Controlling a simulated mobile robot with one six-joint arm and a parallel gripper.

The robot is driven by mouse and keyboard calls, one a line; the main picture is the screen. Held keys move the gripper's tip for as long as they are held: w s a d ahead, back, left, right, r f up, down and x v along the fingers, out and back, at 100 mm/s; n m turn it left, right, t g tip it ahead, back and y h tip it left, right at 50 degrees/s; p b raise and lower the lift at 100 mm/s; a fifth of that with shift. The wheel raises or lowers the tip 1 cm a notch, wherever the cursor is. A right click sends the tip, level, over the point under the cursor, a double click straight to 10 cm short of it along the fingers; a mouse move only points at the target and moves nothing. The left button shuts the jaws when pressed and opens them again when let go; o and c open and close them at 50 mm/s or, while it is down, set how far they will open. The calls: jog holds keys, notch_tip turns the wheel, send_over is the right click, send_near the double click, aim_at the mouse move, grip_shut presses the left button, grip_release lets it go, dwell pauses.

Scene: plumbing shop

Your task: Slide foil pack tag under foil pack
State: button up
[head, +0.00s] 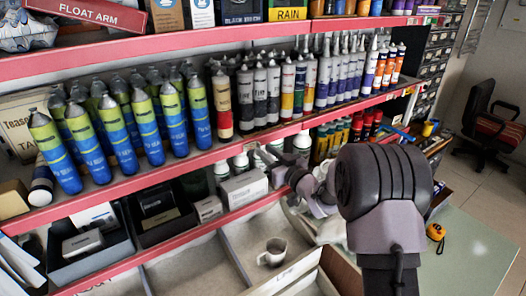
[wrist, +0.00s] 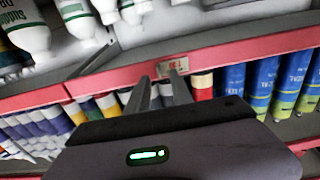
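My gripper (head: 268,158) is in front of the lower red shelf rail in the head view, below the row of tubes. In the wrist view, which looks upside down, the two grey fingers of my gripper (wrist: 161,80) stand apart, with a gap between them. A small pale tag with red print (wrist: 174,66) shows on the red rail at the fingertips. Whether the fingers touch it I cannot tell. I cannot make out whether it is the foil pack tag. I cannot pick out a foil pack with certainty in either view.
Blue and green cans (head: 103,133) and several tubes (head: 300,85) stand close together on the shelf above the red rail (head: 170,168). White bottles (wrist: 85,20) and a white box (head: 244,189) sit below. A green worktop (head: 465,250) lies right.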

aim_at(252, 147)
jog(key=shift+x, duration=1.4)
jog(key=shift+d, duration=0.1)
jog(key=shift+c, duration=0.5)
grip_shut()
